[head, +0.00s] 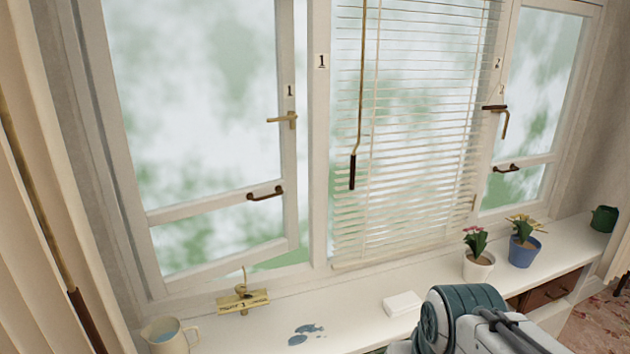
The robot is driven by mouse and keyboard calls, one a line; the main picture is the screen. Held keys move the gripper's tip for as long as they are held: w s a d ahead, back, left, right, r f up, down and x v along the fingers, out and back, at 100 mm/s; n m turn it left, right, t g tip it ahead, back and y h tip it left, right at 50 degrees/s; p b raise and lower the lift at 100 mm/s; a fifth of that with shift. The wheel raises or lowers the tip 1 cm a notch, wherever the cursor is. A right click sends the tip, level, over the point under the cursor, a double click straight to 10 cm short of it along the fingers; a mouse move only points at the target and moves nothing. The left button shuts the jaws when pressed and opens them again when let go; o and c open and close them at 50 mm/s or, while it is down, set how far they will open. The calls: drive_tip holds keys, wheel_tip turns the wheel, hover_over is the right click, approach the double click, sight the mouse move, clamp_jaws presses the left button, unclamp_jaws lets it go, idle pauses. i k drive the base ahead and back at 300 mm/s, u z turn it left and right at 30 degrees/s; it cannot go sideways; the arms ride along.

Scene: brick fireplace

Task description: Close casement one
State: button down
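Casement one (290,160) is the left window, marked with a 1 on its right stile. It stands ajar: a gap shows between its right and bottom edges and the fixed frame. The fixed post (318,150) beside it also carries a 1. A brass lever handle (284,119) sits on the casement's right stile, pointing left. A dark pull handle (265,193) is on its lower rail. A brass piece with a yellow label (243,299) sits below the casement at the sill. My gripper is out of view; only a part of my arm shows at the bottom right.
A blind (410,150) covers the middle pane. Casement two (497,180) is at right. A curtain (40,200) hangs at left.

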sight(92, 13)
drive_tip(key=z, duration=0.15)
drive_tip(key=i, duration=0.85)
drive_tip(key=u, duration=0.25)
